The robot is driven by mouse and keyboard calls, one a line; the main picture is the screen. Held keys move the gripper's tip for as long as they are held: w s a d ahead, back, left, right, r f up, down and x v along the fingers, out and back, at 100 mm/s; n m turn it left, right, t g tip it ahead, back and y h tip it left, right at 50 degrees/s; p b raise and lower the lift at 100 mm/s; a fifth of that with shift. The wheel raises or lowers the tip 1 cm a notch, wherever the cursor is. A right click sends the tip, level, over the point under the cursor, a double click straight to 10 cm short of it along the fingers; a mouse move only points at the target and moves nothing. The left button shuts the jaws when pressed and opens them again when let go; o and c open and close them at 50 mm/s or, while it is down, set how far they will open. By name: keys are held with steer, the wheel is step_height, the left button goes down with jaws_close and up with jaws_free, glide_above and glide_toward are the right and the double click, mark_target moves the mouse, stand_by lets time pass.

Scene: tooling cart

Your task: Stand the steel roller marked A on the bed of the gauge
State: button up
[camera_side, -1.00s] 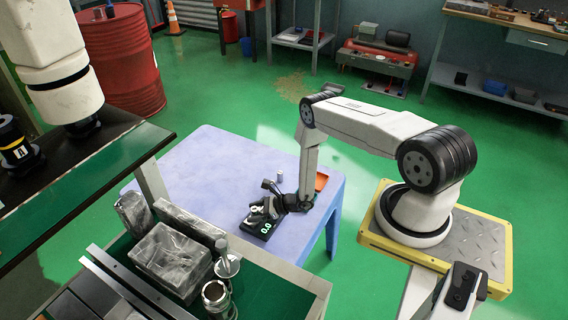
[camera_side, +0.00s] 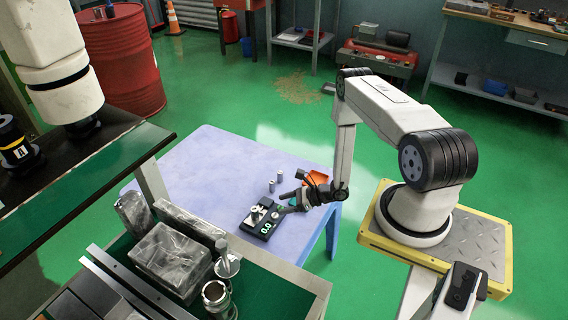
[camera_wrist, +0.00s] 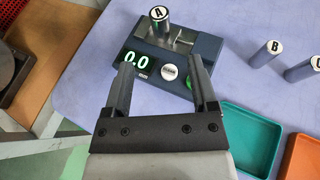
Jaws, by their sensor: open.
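The steel roller marked A (camera_wrist: 161,27) stands upright on the bed of the gauge (camera_wrist: 209,47), its lettered top facing up. The gauge's display reads 0.0 in green. In the side view the gauge (camera_side: 264,228) sits on the pale table, and my gripper (camera_side: 284,204) is just right of it. In the wrist view my gripper (camera_wrist: 161,68) is open and empty. Its two fingers point toward the gauge, and roller A is beyond their tips, apart from them.
A roller marked B (camera_wrist: 268,53) and one marked C (camera_wrist: 304,69) stand on the table (camera_wrist: 235,22) right of the gauge. A teal tray (camera_wrist: 222,137) and an orange tray (camera_wrist: 292,163) lie nearer my gripper. The table's left part (camera_side: 200,165) is clear.

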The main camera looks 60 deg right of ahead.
steer(key=shift+s+d+r, duration=0.2)
steer(key=shift+s, duration=0.15)
steer(key=shift+a+r, duration=0.1)
stand_by(0.4)
steer(key=s+a+r+n+g+h, duration=0.1)
steer(key=a+r+n, duration=0.4)
steer(key=r+n, duration=0.5)
steer(key=s+a+r+n+g+h, duration=0.2)
steer(key=a+r+n+g, duration=0.3)
steer(key=r+n, duration=0.5)
steer(key=s+a+r+n+g+h, duration=0.2)
steer(key=a+r+n, duration=0.3)
steer(key=r+n, duration=0.5)
steer(key=shift+s+r+g+h, duration=0.2)
steer(key=shift+r+g+h, duration=0.5)
steer(key=shift+r, duration=0.15)
